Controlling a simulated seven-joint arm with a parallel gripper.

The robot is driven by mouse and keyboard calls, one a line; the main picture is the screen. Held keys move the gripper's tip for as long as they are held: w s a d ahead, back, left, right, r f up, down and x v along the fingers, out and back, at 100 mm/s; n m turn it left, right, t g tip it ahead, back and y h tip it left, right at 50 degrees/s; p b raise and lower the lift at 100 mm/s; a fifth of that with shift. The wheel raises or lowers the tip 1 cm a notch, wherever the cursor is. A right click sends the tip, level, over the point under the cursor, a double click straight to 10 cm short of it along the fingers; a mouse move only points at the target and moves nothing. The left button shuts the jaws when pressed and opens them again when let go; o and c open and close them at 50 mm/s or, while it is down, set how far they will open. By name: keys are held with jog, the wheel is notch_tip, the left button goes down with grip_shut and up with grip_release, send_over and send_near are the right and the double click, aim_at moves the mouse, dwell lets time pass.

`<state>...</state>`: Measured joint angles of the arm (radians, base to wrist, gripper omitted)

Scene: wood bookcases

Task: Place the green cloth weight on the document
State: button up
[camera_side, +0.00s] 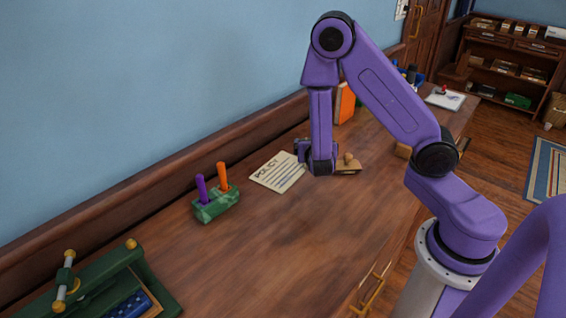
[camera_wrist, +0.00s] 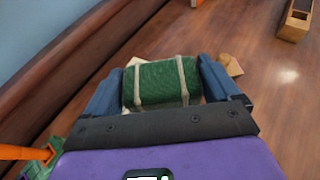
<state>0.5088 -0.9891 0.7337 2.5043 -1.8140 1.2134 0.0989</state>
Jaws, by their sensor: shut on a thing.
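The green cloth weight (camera_wrist: 160,82), with pale straps, is between the two blue fingers of my gripper (camera_wrist: 160,84) in the wrist view. The gripper is shut on it. In the side view my gripper (camera_side: 317,165) points down at the right edge of the document (camera_side: 276,173), a cream sheet headed POLICY on the desk. The weight is hidden there behind the gripper. I cannot tell whether the weight touches the sheet.
A wooden stamp (camera_side: 348,163) stands close right of my gripper. A green pen holder (camera_side: 216,204) with a purple and an orange pen is left of the document. An orange book (camera_side: 345,102) stands behind. A green press (camera_side: 100,285) is at front left. The desk's front middle is clear.

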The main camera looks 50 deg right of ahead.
jog(key=shift+s+a+n+t+y, duration=0.15)
jog(key=shift+a+n+t+y, duration=0.4)
jog(key=shift+a, duration=0.25)
jog(key=shift+f, duration=0.1)
jog(key=shift+w+d+f, duration=0.1)
jog(key=shift+w+f, duration=0.1)
jog(key=shift+w, duration=0.3)
jog(key=shift+w+d+f, duration=0.1)
jog(key=shift+w+f, duration=0.05)
jog(key=shift+w, duration=0.35)
jog(key=w+d+f, duration=0.2)
jog(key=w+f, duration=0.2)
jog(key=w, duration=0.3)
send_over(281, 171)
jog(key=s, duration=0.1)
notch_tip(281, 171, down, 4)
jog(key=shift+s+a+r, duration=0.1)
jog(key=shift+a, duration=0.05)
jog(key=shift+w+f, duration=0.5)
jog(key=shift+f, duration=1.6)
jog(key=shift+f, duration=0.1)
